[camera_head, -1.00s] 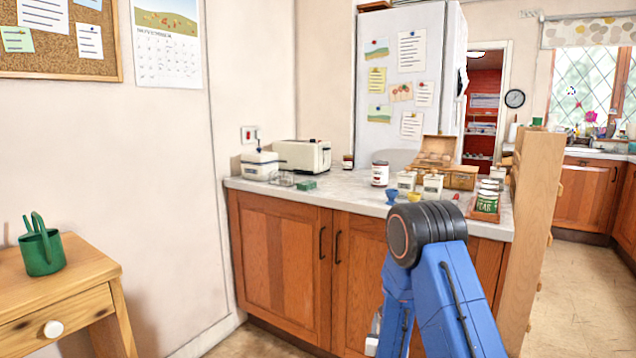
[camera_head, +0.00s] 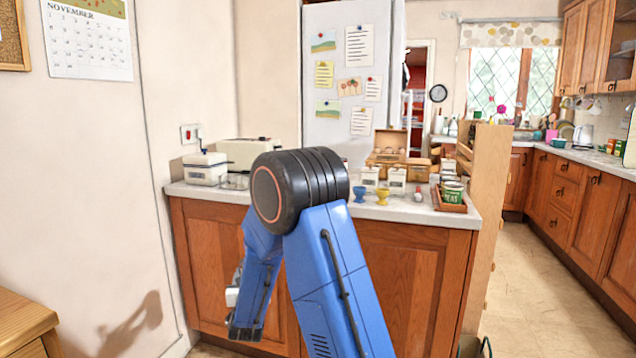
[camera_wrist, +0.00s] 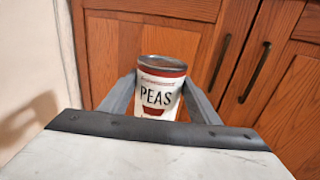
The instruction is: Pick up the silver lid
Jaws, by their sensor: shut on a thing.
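A tin labelled PEAS (camera_wrist: 160,92), white with a dark red band, stands between the two fingers of my gripper (camera_wrist: 160,82) in the wrist view. The gripper is shut on it. The tin's silver top (camera_wrist: 162,63) faces up and shows its rim. I see no separate silver lid. In the head view my blue arm hangs in front of the counter, and the held tin cannot be made out there.
Wooden cupboard doors (camera_wrist: 200,30) stand close behind the tin. The counter (camera_head: 400,211) holds egg cups (camera_head: 382,196), canisters and a tray with a green tin (camera_head: 452,192). A wooden table (camera_head: 22,318) is at the lower left. Floor (camera_head: 535,290) is clear at right.

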